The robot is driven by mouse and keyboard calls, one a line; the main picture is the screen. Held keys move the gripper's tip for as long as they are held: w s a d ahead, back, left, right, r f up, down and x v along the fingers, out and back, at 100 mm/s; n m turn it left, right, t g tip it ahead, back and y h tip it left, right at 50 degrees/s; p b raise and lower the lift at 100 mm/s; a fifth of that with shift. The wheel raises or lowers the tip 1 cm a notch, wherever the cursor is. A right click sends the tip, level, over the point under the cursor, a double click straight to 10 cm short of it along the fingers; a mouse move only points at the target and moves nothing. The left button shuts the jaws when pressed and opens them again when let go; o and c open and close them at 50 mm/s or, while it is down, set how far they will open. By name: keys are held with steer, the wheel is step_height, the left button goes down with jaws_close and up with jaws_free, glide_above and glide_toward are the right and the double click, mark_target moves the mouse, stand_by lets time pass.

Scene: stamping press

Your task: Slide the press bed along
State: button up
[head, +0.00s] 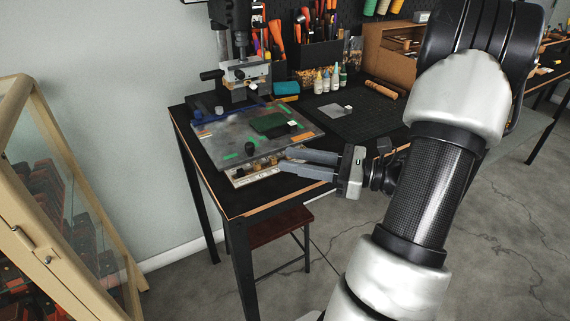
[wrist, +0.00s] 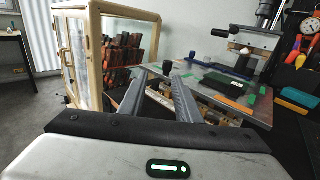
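The press bed (head: 222,138) is a flat grey metal plate with green and orange tape marks, a dark green block and small black knobs on top. It lies on a lower pale base (head: 240,181) on the black table. The bed also shows in the wrist view (wrist: 213,92), to the right of the fingers. My gripper (head: 281,160) is at the bed's near right edge, low beside the base, with its two fingers apart. In the wrist view my gripper (wrist: 159,75) shows a gap between the fingers and nothing clearly held. Whether a fingertip touches the bed I cannot tell.
The press column (head: 240,45) stands behind the bed. A black cutting mat (head: 362,121), small bottles (head: 326,82) and tool holders are to the right and back. A wood-framed glass cabinet (head: 60,190) stands at left. A stool (head: 280,225) is under the table.

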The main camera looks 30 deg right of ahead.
steer(key=x, duration=0.7)
steer(key=shift+w+a, duration=0.25)
jaws_close()
steer(key=shift+c, duration=1.2)
jaws_free()
